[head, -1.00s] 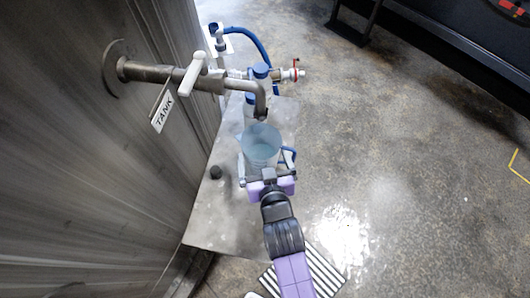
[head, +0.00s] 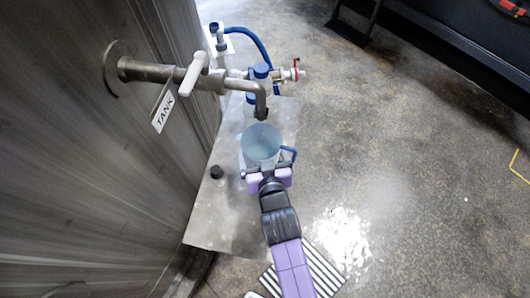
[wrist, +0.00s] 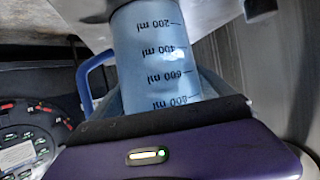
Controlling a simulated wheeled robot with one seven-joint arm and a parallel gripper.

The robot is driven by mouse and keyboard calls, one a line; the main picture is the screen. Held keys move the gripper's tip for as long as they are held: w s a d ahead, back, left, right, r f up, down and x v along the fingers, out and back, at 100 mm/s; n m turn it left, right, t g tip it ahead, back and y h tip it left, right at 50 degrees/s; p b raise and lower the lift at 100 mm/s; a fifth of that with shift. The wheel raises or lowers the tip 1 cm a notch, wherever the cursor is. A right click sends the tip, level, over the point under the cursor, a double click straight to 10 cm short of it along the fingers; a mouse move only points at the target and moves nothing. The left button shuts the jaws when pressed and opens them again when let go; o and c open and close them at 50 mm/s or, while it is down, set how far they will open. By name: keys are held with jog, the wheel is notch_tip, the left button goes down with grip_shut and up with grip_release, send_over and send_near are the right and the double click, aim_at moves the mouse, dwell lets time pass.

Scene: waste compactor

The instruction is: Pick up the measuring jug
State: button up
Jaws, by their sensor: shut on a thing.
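The measuring jug (head: 261,142) is a translucent bluish cup with a blue handle on its right side in the head view. It stands upright below the tap spout, over the metal shelf. In the wrist view the jug (wrist: 155,55) appears upside down with its ml marks facing the camera, the blue handle at left. My gripper (head: 267,172) is at the jug's near side, shut on it. The fingertips are largely hidden by the jug. I cannot tell whether the jug's base touches the shelf.
A metal tap (head: 215,82) with a white lever and a TANK tag (head: 163,112) projects from the tank wall (head: 100,190). Open floor lies to the right.

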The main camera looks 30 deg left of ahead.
jog(key=shift+r, duration=0.25)
